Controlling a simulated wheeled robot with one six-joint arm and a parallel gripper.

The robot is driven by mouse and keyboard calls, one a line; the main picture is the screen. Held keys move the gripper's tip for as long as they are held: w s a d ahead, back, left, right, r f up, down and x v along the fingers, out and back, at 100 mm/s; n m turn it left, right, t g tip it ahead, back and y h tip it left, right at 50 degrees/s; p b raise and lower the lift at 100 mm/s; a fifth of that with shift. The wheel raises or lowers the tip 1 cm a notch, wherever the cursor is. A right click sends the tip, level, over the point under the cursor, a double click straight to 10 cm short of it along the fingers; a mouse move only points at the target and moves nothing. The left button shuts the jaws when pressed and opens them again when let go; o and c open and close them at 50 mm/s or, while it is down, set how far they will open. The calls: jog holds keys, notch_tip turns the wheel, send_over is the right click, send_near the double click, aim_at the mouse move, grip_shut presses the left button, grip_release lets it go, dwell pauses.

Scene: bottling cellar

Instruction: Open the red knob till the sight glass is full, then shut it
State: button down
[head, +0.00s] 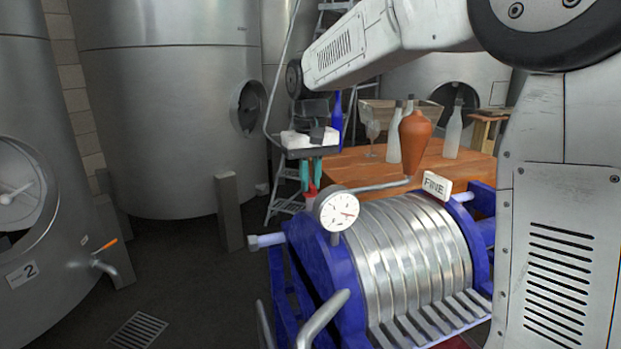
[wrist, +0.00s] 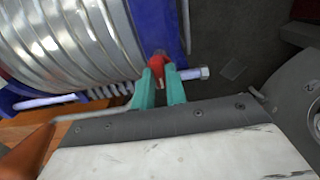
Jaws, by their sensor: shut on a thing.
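The red knob (head: 310,193) is on the near-left end of the blue-framed plate filter (head: 415,250), just behind the round dial gauge (head: 337,209). My gripper (head: 311,180) points down over it with its teal fingers. In the wrist view, the fingertips (wrist: 160,72) are closed on the sides of the red knob (wrist: 158,64). Part of the knob is hidden by the fingers. I cannot make out the sight glass or its level in either view.
A wooden table (head: 365,163) behind the filter holds bottles, a wine glass and a brown jug (head: 415,138). A "FINE" sign (head: 437,186) sits on the filter. Steel tanks (head: 165,100) stand at left and back. Open floor (head: 190,270) lies left of the filter.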

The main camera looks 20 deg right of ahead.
aim_at(311, 184)
jog(key=shift+r, duration=0.1)
jog(key=c, duration=1.4)
grip_release()
jog(key=shift+c, duration=0.2)
notch_tip(311, 184, up, 8)
jog(key=shift+f, duration=0.1)
